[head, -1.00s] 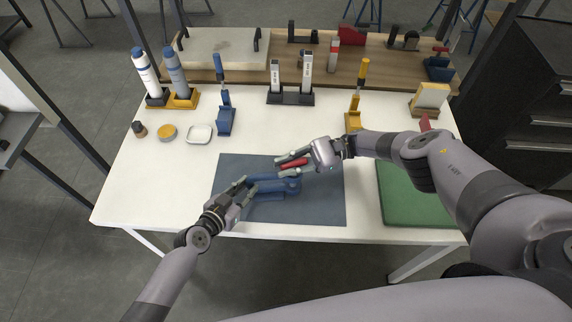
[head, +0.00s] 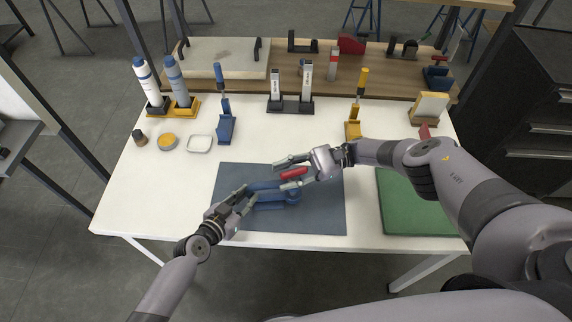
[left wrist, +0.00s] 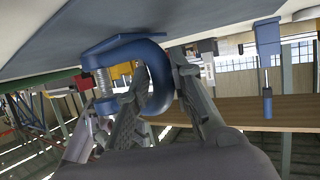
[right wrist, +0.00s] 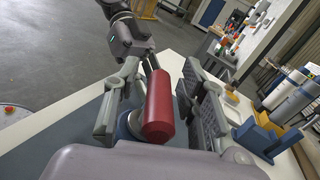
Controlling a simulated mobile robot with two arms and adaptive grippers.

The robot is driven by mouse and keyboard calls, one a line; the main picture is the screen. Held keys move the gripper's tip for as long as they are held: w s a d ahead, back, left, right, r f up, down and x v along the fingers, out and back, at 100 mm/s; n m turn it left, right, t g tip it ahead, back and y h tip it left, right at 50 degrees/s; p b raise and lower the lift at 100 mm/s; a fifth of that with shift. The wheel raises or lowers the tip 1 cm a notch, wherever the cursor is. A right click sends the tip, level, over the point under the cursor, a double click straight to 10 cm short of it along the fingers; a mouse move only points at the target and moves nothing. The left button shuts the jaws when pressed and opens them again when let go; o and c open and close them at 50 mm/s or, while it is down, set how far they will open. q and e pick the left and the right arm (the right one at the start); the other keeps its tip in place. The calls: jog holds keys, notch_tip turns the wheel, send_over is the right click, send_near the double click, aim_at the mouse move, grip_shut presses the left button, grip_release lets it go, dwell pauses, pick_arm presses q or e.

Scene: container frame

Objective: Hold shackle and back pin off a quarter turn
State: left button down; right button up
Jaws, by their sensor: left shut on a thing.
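A blue shackle (head: 289,196) is over the grey-blue mat, and its curved body fills the left wrist view (left wrist: 161,78). A silver threaded pin (left wrist: 104,82) runs through one arm of it. My left gripper (head: 243,196) is shut on the shackle from the left. A red cylinder (right wrist: 159,107), which looks like the pin's handle, shows in the head view (head: 293,173) at the shackle's far side. My right gripper (head: 280,173) is open, with its fingers on either side of the red cylinder and a visible gap to the right finger.
The mat (head: 325,218) lies at the table's front, with a green mat (head: 410,205) to its right. Blue (head: 226,128) and yellow (head: 353,129) tool holders, bottles (head: 177,82) and a white dish (head: 200,144) stand behind. The table's front left is clear.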

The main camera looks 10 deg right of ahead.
notch_tip(320, 180, up, 10)
jog(key=shift+f, duration=0.15)
dwell(0.4)
jog(key=w+a+m+t+h, duration=0.1)
jog(key=w+m+t+h, duration=0.85)
jog(key=w, duration=1.35)
jog(key=n+g+h, duration=0.7)
jog(key=g+h, duration=0.2)
send_near(294, 170)
jog(key=shift+y, duration=0.25)
jog(key=f, duration=0.3)
jog(key=s+f, duration=0.1)
jog(key=f, duration=0.4)
jog(key=shift+s+d+f, duration=0.25)
jog(key=shift+d+f, duration=0.1)
jog(key=shift+f, duration=0.05)
jog(key=shift+c, duration=0.2)
